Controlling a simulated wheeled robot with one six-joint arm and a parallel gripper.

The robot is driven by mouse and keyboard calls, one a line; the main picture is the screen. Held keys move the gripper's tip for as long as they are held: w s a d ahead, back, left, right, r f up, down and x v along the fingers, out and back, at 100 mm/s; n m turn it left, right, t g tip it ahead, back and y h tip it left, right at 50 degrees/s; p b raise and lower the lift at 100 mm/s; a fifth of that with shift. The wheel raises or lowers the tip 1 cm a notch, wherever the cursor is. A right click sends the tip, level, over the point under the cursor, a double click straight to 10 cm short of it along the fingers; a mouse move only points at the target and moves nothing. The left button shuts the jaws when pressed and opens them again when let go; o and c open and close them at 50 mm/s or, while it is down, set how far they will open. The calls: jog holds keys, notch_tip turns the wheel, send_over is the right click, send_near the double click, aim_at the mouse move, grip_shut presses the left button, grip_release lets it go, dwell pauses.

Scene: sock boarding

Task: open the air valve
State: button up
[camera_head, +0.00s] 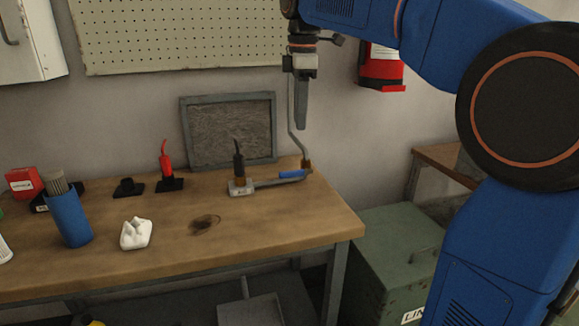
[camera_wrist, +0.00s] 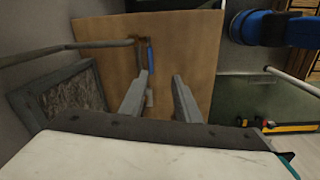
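The air valve's blue lever handle (camera_head: 292,174) lies low at the back right corner of the workbench, beside a small brass fitting (camera_head: 306,164) where a pipe comes down. In the wrist view the blue handle (camera_wrist: 150,55) shows beyond the fingertips, nearer the left finger. My gripper (camera_head: 301,127) points down and hangs above the handle, apart from it. In the wrist view its two fingers (camera_wrist: 160,75) are spread with nothing visible between them. In the head view the fingers overlap.
A thin pipe (camera_head: 291,110) runs down close by my gripper. A grey-framed panel (camera_head: 228,130) leans on the wall to the left. A black-handled boarding form (camera_head: 238,165) stands left of the handle. A green cabinet (camera_head: 390,250) is to the right.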

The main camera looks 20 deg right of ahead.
aim_at(290, 171)
jog(key=w+a+r+n, duration=0.1)
jog(key=w+a+n, duration=0.1)
jog(key=w, duration=0.2)
jog(key=shift+g, duration=0.3)
jog(key=f, duration=1.6)
jog(key=shift+s+d+f, duration=0.15)
jog(key=shift+d+f, duration=0.1)
jog(key=shift+f, duration=0.15)
jog(key=shift+c, duration=0.6)
grip_shut()
